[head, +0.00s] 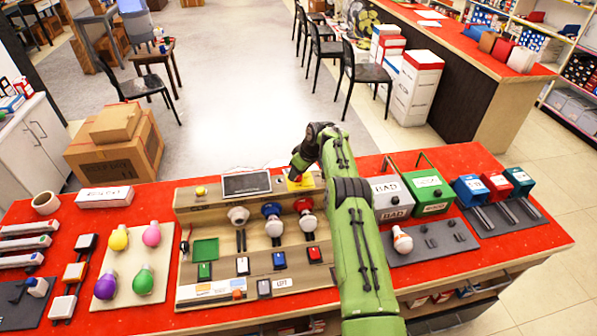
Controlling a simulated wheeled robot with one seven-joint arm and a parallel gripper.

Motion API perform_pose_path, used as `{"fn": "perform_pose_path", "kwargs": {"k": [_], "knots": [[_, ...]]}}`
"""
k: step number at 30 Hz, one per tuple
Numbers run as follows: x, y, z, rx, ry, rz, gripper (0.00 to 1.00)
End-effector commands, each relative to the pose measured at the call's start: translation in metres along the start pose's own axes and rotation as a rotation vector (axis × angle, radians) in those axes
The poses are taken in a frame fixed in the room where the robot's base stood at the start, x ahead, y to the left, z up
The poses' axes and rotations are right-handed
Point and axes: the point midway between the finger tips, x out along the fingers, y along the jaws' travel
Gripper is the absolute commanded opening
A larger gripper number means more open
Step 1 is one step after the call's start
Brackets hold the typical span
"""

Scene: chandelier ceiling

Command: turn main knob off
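A beige test panel (186,255) stands on the red counter. At its back right corner is a yellow plate (300,183), partly covered by my gripper. I cannot make out a knob there; it may be hidden behind the gripper. My green arm reaches in from the front and ends in my dark gripper (297,168), just above or at the yellow plate. The fingers are small and dark, so their opening and any contact cannot be told. A small yellow button or knob (201,191) sits at the panel's back left.
The panel holds a dark screen (246,184), several bulbs in sockets and several switches, among them a red one (314,254). A grey "BAD" box (390,197) and a green box (428,192) stand close right of my arm. Coloured bulbs stand on a board (130,291) at left.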

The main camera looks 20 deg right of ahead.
Motion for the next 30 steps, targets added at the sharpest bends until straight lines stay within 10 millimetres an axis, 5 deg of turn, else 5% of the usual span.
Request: {"fn": "perform_pose_path", "kwargs": {"k": [3,14,30], "knots": [[0.0,0.0,0.0,0.0,0.0,0.0,0.63],[-0.009,0.001,-0.001,-0.001,0.0,0.003,0.63],[-0.144,0.001,-0.001,0.001,0.002,0.002,0.63]]}}
